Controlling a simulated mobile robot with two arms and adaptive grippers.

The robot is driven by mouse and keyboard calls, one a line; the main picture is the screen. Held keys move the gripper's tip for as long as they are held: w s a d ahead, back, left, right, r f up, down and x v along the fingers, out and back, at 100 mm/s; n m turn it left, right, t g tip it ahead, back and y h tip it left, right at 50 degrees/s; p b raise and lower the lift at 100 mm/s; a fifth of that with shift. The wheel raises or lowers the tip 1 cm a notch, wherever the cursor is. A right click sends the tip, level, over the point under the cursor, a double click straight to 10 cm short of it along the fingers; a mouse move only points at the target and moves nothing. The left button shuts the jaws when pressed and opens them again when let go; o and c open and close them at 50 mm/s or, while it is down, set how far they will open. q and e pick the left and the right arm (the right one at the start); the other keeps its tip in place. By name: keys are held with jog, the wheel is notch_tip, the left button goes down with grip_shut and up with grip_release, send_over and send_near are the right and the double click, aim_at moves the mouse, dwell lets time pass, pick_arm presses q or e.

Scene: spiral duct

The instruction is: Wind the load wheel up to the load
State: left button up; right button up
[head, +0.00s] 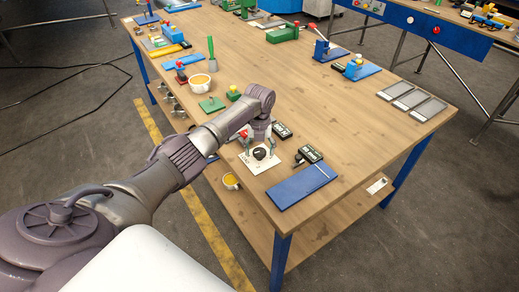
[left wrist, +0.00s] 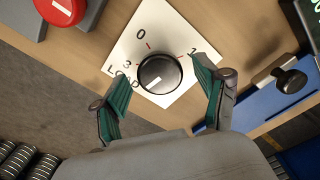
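A black round knob (left wrist: 159,74) sits on a white plate (left wrist: 180,30) marked LOAD, with 0, 1 and 3 readable around it. A pale line on the knob points to the lower left of the wrist view. The plate (head: 262,165) and knob (head: 260,153) also show in the head view, near the table's front edge. My left gripper (left wrist: 160,93) is open, with its green-padded fingers apart on either side of the knob, and a gap shows on both sides. In the head view my left gripper (head: 258,143) is over the plate. My right gripper is not in view.
A red button (left wrist: 62,10) is beside the plate. A black-knobbed part (left wrist: 290,82) is close to the right finger. Small displays (head: 309,153) and a blue panel (head: 302,186) lie to the right. The table's middle (head: 330,110) is clear.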

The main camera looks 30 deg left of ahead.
aim_at(259, 152)
pick_arm(q)
jog(key=shift+r, duration=0.15)
notch_tip(259, 152, up, 12)
dwell(0.5)
jog(key=shift+f, duration=0.2)
